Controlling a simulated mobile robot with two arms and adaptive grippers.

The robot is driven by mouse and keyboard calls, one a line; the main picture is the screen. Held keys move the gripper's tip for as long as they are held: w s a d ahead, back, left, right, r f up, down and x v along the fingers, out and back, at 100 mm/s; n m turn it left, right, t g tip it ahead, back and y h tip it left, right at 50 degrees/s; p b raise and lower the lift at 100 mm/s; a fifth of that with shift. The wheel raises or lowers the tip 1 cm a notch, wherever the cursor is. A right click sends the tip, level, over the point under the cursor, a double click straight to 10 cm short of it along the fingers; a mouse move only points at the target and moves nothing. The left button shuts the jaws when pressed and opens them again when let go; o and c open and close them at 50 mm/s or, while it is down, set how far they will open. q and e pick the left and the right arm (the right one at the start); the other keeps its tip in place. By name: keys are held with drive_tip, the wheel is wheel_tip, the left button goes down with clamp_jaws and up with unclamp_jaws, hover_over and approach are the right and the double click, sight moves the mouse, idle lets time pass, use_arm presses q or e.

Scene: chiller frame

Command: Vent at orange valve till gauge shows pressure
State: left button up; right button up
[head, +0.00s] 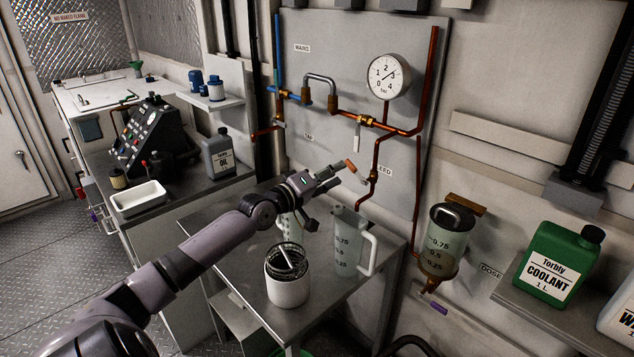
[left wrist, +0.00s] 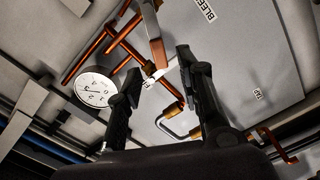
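The orange-handled valve (head: 351,167) is on the copper pipe low on the wall panel, by the bleed label; its handle (left wrist: 152,30) also shows in the left wrist view. The round gauge (head: 388,76) is above it, marked 0 to 4 bar; its thin needle seems to point near 3. The gauge (left wrist: 95,88) also shows at left in the left wrist view. My left gripper (head: 332,198) is open and empty, just left of the orange handle. In the left wrist view the fingers (left wrist: 160,73) are apart, with the handle beyond them. My right gripper is out of view.
A clear measuring jug (head: 349,243) and a white jar (head: 288,288) stand on the metal table below my left arm. A dosing vessel (head: 447,240) hangs at right, near a green coolant jug (head: 557,265) on a shelf. Another valve (head: 366,121) with a pale lever is under the gauge.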

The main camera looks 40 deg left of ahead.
use_arm(q)
drive_tip(key=shift+s+a, duration=0.2)
drive_tip(key=shift+s, duration=2.5)
